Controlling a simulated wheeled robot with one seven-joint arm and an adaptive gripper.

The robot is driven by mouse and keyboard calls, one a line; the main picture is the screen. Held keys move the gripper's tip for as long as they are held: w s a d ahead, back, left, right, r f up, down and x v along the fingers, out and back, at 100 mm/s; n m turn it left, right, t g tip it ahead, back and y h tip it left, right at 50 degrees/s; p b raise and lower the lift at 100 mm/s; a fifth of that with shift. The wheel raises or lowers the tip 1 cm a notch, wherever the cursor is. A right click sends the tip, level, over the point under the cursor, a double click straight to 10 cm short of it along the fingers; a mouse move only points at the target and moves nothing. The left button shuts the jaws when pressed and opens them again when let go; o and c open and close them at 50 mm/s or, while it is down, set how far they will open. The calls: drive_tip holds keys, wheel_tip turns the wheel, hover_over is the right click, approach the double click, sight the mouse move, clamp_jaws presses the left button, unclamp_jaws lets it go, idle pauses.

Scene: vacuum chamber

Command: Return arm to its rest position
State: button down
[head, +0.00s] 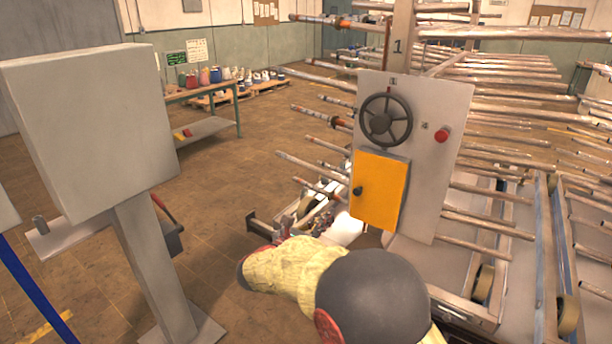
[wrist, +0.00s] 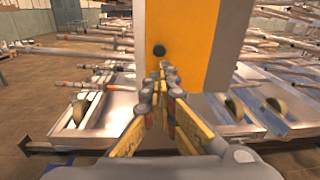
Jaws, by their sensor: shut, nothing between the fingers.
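My gripper (wrist: 167,72) shows in the wrist view with its two yellow-sided fingers together and nothing between them. The fingertips point toward the yellow door (wrist: 190,30) and its dark round knob (wrist: 158,50). They appear just below the knob; I cannot tell the exact gap. In the head view my arm, in its pale yellow cover, reaches forward from the bottom edge. The yellow door (head: 380,195) is at the lower left of the grey panel (head: 437,150), and the fingers are hard to make out there.
The panel also carries a dark handwheel (head: 386,119) and a red button (head: 442,135). A rack of long rods (head: 520,100) fills the right side. A grey box on a post (head: 95,125) stands at the left. Open brown floor (head: 230,180) lies between them.

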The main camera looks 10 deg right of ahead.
drive_tip(key=w+a+f+n+t+y, duration=0.2)
drive_tip(key=w+a+f+n+y, duration=0.2)
drive_tip(key=a+f+n+y, duration=0.85)
drive_tip(key=s+a+r+n+g+y, duration=0.35)
drive_tip(key=s+a+n, duration=0.55)
drive_tip(key=n, duration=1)
drive_tip(key=s+d+r+n+g, duration=0.15)
drive_tip(key=s+d+n, duration=0.25)
drive_tip(key=s, duration=0.5)
drive_tip(key=s+d+r+n+g, duration=0.1)
drive_tip(key=s+d+n+g, duration=0.3)
drive_tip(key=s, duration=0.4)
drive_tip(key=s+d+r+n+g, duration=0.1)
drive_tip(key=s+d+n, duration=0.35)
drive_tip(key=s, duration=0.45)
drive_tip(key=s+d+r+t+h+p, duration=0.1)
drive_tip(key=s+d+r+h, duration=0.2)
drive_tip(key=s+d+r, duration=0.5)
drive_tip(key=d, duration=0.3)
drive_tip(key=shift+s+r+n+t, duration=0.3)
drive_tip(key=shift+s+t, duration=0.1)
